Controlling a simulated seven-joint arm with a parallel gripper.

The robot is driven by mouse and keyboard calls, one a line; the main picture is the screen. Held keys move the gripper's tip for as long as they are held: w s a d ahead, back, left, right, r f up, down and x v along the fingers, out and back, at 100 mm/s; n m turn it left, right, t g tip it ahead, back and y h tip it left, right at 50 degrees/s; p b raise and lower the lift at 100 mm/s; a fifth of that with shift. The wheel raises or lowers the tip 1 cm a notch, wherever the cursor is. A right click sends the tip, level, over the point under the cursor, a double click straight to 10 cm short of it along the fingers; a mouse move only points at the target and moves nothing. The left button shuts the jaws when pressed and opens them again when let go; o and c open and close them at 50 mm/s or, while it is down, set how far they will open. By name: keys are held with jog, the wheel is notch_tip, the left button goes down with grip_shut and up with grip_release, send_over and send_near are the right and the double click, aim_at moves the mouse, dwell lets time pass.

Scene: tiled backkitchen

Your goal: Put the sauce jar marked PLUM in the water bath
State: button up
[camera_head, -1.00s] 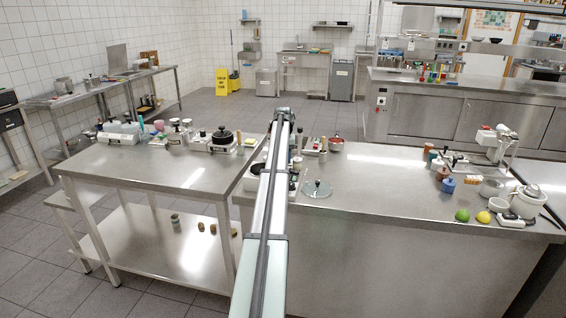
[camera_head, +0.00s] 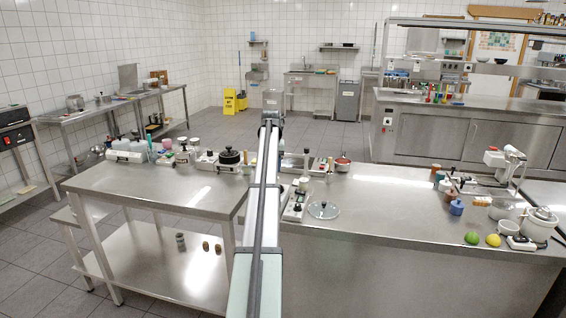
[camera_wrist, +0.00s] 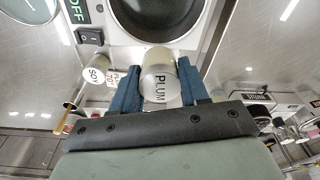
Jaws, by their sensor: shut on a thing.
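The jar marked PLUM (camera_wrist: 158,84) is a pale round jar in the wrist view, with black lettering on its lid. My gripper (camera_wrist: 156,68) has its two blue fingers shut on the jar's sides. Just beyond the jar is a wide round dark opening, apparently the water bath, in a light casing (camera_wrist: 98,16) with a green OFF display and a black switch. The jar overlaps the near rim in the picture; its height above it is unclear. In the head view my arm hides the gripper, the jar and most of the casing (camera_head: 295,207).
A jar marked SOY (camera_wrist: 95,75) stands left of my gripper beside a small card reading 70. A glass lid (camera_head: 323,210) lies right of the casing. A lime (camera_head: 472,238) and lemon (camera_head: 493,240) sit farther right. The counter's middle is clear.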

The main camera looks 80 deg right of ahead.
jog(key=a+f, duration=0.1)
jog(key=a, duration=0.5)
jog(key=shift+m, duration=0.4)
jog(key=shift+s+d+f, duration=0.1)
jog(key=shift+s+f, duration=0.05)
jog(key=shift+f, duration=1.9)
jog(key=shift+s+d+f, duration=0.1)
jog(key=shift+f, duration=1.9)
jog(key=shift+f, duration=0.2)
jog(key=o, duration=1.5)
notch_tip(320, 180, up, 12)
jog(key=shift+f, duration=0.2)
